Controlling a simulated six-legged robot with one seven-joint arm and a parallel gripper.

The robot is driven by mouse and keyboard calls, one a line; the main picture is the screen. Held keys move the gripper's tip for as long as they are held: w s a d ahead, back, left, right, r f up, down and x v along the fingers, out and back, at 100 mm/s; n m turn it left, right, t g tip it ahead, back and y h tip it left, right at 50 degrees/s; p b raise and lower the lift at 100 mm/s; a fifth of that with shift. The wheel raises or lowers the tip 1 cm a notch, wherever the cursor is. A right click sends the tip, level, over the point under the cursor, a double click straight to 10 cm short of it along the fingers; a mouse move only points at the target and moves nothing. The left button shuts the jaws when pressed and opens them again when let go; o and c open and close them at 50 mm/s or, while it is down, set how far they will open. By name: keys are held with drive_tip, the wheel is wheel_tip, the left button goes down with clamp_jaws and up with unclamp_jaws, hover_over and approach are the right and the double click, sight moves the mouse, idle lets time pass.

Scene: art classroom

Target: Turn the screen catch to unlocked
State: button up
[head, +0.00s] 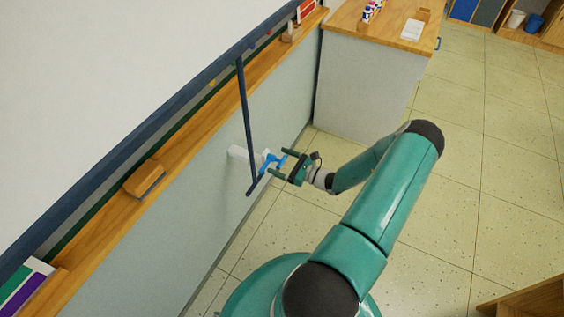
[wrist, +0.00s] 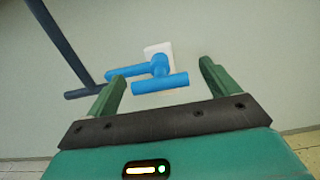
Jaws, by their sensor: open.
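The screen catch (wrist: 158,82) is a blue piece with a crossbar and a second arm, set on a white block (wrist: 158,50) on the wall. In the wrist view the crossbar lies nearly level between my two green fingers, just ahead of them. Any lock marking is not readable.
A dark blue bar (head: 245,115) hangs from the white screen (head: 100,80) close beside the catch. A wooden ledge (head: 178,160) with an eraser-like block (head: 145,179) runs along the wall. A cabinet (head: 365,85) stands beyond. The tiled floor right of my arm is mostly clear.

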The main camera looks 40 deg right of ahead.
drive_tip(key=c, duration=1.3)
drive_tip(key=shift+m, duration=0.4)
drive_tip(key=m, duration=1.2)
drive_tip(key=shift+m, duration=2.6)
